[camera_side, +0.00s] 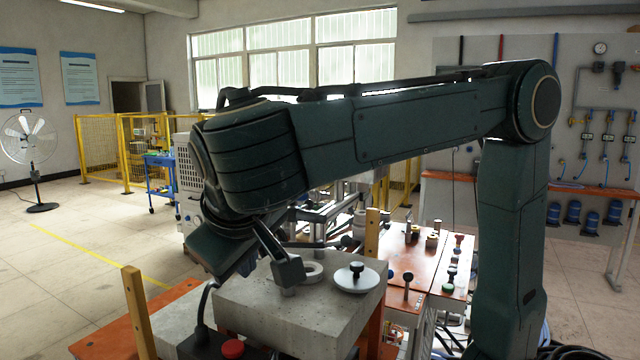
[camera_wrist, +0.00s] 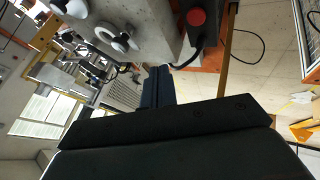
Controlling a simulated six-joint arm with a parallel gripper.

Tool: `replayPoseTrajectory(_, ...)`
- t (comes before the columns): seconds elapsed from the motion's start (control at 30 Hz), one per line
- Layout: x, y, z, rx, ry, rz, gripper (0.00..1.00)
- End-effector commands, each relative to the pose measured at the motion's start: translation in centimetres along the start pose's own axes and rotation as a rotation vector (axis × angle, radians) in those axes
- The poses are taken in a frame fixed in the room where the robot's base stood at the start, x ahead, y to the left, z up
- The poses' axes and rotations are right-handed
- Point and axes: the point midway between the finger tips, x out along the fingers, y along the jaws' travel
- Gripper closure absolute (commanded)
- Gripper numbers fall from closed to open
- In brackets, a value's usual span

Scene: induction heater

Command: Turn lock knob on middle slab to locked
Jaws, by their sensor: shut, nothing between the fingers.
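A white ring (camera_side: 312,272) lies left of the disc. My gripper (camera_side: 288,272) is shut and empty, low over the slab's top left of the ring. A small pale stub shows just below the fingertip; I cannot tell whether they touch. In the wrist view the dark fingers (camera_wrist: 157,84) are together. Which knob is the lock knob, and its setting, I cannot tell.
A red button (camera_side: 232,349) on a black box stands at the slab's front left; it also shows in the wrist view (camera_wrist: 196,17). Wooden posts (camera_side: 138,312) rise near the slab. An orange-topped table (camera_side: 410,262) with small knobs lies behind right.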

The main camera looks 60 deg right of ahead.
Motion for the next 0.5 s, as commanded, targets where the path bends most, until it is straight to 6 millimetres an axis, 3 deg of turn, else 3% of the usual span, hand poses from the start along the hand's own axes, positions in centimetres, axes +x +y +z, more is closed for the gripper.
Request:
replayPoseTrajectory(0.27, 1.2, 0.1, 0.0, 0.000, -0.001, 0.002, 1.00)
replayPoseTrajectory(0.5, 3.4, 0.1, 0.0, 0.001, -0.002, 0.003, 1.00)
